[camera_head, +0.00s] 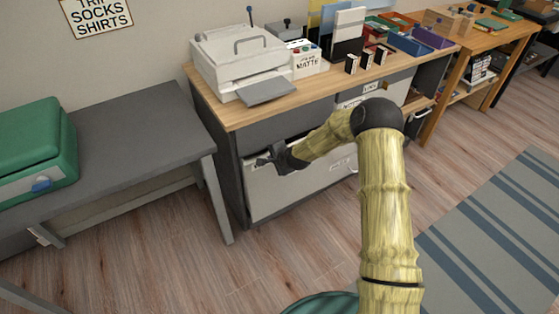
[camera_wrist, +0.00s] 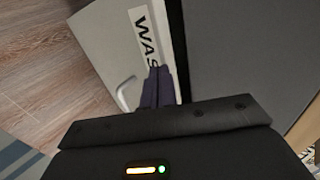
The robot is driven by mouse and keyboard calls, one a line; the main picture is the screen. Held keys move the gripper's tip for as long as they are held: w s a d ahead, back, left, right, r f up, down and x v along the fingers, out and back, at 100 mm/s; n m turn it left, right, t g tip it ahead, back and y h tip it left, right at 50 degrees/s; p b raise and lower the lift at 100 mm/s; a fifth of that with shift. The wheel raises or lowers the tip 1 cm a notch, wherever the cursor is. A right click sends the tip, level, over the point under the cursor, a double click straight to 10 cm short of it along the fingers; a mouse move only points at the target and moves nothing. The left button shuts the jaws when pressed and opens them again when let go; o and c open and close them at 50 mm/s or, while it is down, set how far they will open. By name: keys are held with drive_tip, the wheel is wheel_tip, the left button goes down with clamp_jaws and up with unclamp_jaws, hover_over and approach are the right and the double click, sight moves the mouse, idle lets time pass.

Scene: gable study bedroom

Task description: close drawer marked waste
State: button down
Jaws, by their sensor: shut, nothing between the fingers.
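The drawer marked waste has a pale front (camera_head: 285,188), low in the wooden-topped desk. In the wrist view its front (camera_wrist: 100,55) carries a white label (camera_wrist: 145,35) reading "WAS", the rest hidden behind my fingers. A pale bar handle (camera_wrist: 124,93) sits beside the label. My gripper (camera_head: 263,160) is at the upper left of this front; its dark fingers (camera_wrist: 158,85) are together and empty, over the label. I cannot tell whether they touch the front, or how far the drawer stands out.
A printer (camera_head: 240,60) stands on the desk top (camera_head: 300,98). A grey table (camera_head: 135,125) with a green case (camera_head: 35,150) is close on the left. My arm crosses in front of the desk. Wooden floor (camera_head: 180,265) is clear in front; a striped rug (camera_head: 490,240) lies at right.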

drive_tip(key=s+f+p+v, duration=0.1)
drive_tip(key=p+v, duration=0.1)
drive_tip(key=v, duration=1)
drive_tip(key=shift+s+d, duration=0.4)
drive_tip(key=shift+d, duration=0.15)
drive_tip(key=shift+f, duration=0.15)
